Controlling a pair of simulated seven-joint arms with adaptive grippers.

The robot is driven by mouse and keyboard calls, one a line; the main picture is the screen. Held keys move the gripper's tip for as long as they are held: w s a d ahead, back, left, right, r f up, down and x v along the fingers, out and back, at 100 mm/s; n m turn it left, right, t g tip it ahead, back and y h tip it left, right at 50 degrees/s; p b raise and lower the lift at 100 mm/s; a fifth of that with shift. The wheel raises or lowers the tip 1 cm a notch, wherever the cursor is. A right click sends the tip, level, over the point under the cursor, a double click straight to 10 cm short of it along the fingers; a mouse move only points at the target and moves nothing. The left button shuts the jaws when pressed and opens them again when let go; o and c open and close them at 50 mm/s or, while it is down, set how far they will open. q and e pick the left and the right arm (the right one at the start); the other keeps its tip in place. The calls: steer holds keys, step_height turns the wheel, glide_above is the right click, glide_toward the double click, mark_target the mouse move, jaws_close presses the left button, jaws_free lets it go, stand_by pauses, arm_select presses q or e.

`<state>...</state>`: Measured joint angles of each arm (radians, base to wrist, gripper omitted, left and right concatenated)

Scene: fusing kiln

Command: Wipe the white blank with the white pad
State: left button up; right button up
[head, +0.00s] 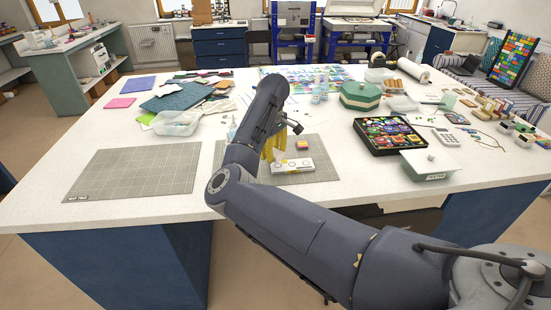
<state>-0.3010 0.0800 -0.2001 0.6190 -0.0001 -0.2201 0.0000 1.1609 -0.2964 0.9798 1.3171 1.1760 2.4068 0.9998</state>
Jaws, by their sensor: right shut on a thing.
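My right arm crosses the front of the table and its forearm rises over the right-hand grey mat (325,168). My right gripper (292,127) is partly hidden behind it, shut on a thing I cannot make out. A yellow thing (275,144) shows just below the gripper, beside the forearm. A white, box-like thing (292,166) with small coloured rings lies on this mat. A small pink and yellow block (302,145) is behind it. I cannot pick out the white blank or the white pad for certain. My left gripper is out of view.
A second grey mat (135,171) lies bare at the left. A clear tub (177,123) stands behind it. To the right are a black tray of coloured pieces (359,132), a green lidded box (361,96) and a pale lidded container (428,165). Coloured sheets lie at back left.

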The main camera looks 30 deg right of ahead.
steer(key=shift+r, duration=2.1)
